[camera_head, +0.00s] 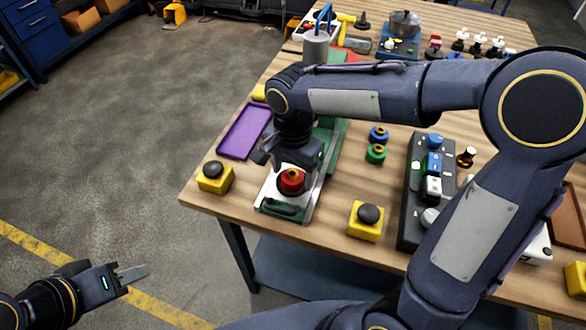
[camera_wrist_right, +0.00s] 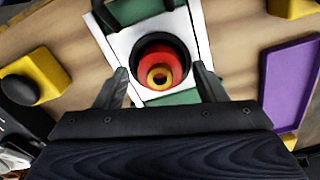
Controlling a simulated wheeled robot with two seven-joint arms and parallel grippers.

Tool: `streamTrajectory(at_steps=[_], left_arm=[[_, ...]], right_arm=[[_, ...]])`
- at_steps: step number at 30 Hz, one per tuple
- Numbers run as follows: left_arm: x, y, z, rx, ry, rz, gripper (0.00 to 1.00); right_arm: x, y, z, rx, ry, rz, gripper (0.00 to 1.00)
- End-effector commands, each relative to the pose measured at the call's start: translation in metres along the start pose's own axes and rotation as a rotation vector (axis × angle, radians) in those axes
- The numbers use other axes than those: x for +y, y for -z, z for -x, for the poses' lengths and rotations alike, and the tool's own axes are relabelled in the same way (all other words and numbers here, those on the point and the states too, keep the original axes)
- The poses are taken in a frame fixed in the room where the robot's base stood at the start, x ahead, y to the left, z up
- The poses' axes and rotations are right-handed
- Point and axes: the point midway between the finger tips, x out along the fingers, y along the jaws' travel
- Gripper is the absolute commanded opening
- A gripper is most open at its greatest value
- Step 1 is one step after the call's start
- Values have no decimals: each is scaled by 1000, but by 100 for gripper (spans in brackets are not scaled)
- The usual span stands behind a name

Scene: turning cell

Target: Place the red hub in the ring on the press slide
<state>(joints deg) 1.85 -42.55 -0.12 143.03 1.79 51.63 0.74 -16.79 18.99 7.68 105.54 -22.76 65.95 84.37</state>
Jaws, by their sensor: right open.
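The red hub (camera_head: 291,181) stands upright on the press slide (camera_head: 269,196), at the near left part of the table. In the right wrist view the red hub (camera_wrist_right: 171,62) sits inside a dark ring (camera_wrist_right: 139,49) on the slide's white plate. My right gripper (camera_wrist_right: 164,88) is open, its fingers on either side of the ring and apart from the hub. In the head view my right gripper (camera_head: 290,160) is just above the hub and partly hides the slide. My left gripper (camera_head: 132,273) is off the table at the lower left; whether its jaws are apart is unclear.
Yellow button boxes stand left (camera_head: 215,178) and right (camera_head: 366,221) of the slide. A purple tray (camera_head: 244,132) lies behind the left one.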

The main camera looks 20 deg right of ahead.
Motion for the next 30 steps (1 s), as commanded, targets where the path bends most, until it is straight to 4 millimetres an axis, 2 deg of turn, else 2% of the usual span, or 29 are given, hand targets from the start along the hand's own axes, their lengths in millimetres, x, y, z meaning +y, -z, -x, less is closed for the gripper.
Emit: streamTrajectory(at_steps=[5,15,19,24,30], left_arm=[[1,2,3,0,0,0,36],[4,4,8,0,0,0,36],[5,5,10,0,0,0,36],[5,6,11,0,0,0,36],[5,6,11,0,0,0,36]], right_arm=[[-1,0,14,2,3,-1,64],[-1,0,85,2,5,0,64],[-1,0,107,1,4,1,64],[0,0,121,0,1,0,64],[0,0,124,0,0,0,64]])
